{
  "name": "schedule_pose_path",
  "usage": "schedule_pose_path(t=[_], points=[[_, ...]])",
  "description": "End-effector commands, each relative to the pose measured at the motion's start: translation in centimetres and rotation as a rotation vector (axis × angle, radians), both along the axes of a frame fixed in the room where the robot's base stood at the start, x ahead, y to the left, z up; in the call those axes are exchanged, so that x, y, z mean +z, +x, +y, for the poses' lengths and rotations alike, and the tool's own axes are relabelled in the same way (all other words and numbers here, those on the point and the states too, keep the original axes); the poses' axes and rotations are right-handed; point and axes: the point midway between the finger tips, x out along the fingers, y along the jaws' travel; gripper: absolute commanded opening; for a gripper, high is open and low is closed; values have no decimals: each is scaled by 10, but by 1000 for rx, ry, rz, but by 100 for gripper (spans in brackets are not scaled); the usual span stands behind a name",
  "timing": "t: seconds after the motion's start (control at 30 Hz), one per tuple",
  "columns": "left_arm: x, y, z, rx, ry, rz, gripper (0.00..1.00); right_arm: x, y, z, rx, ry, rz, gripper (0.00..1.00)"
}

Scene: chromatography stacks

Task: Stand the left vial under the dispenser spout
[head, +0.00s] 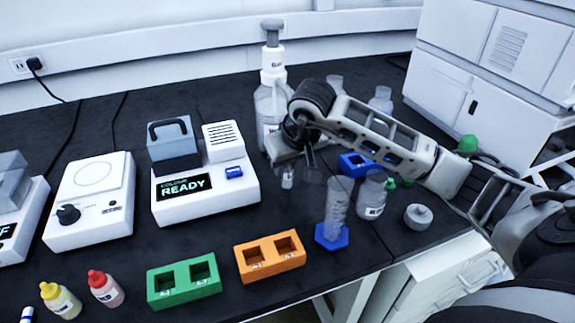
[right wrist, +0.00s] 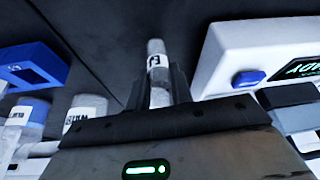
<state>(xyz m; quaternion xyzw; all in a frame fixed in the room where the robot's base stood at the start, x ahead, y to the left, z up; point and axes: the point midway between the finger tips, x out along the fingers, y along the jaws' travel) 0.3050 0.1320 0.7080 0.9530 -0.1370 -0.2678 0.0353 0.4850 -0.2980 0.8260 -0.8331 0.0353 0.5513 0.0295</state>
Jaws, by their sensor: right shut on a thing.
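My right gripper (head: 297,172) is shut on a small clear vial with a white label (right wrist: 157,68). The vial's lower end (head: 287,182) shows below the fingers in the head view, above or at the dark bench; I cannot tell whether it touches. The dispenser (head: 270,98), a clear bottle with a white pump top, stands just behind the gripper. Its spout is hidden or cannot be made out. The green rack (head: 184,283) and the orange rack (head: 270,257) each show two empty-looking sockets. My left gripper is not in view.
A white instrument (head: 205,183) reading READY stands left of the gripper. A measuring cylinder on a blue foot (head: 335,212), a labelled bottle (head: 371,195) and a blue rack (head: 357,165) stand to the right. Yellow (head: 60,300) and red-capped (head: 105,288) bottles stand front left.

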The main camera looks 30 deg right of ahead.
Motion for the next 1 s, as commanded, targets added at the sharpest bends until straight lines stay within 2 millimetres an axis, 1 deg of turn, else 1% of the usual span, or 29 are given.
schedule_pose_path(t=[0.03, 0.3, 0.43, 0.47, 0.5, 0.53, 0.83, 0.9, 0.97, 1.0], points=[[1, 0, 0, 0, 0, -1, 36, -4, 0, 0, -1, 1, 2, 0], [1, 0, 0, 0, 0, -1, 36, -5, 0, 0, -1, -1, -2, 0], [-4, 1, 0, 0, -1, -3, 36, -10, 0, 0, 0, -1, -2, 0], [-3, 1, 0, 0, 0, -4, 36, -9, 0, 0, 0, -1, -2, 25], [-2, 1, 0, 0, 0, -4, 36, -8, 0, 0, 0, 0, -2, 36], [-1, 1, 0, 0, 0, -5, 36, -8, 0, 0, 0, 0, -2, 44], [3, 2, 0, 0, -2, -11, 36, -6, 0, 0, -1, 0, -1, 44], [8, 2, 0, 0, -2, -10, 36, -2, 0, 0, -1, 0, -1, 44], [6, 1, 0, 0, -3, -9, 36, 3, -2, 0, 0, -1, -5, 44], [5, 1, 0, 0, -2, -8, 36, 9, -4, 0, 1, -1, -6, 44]])
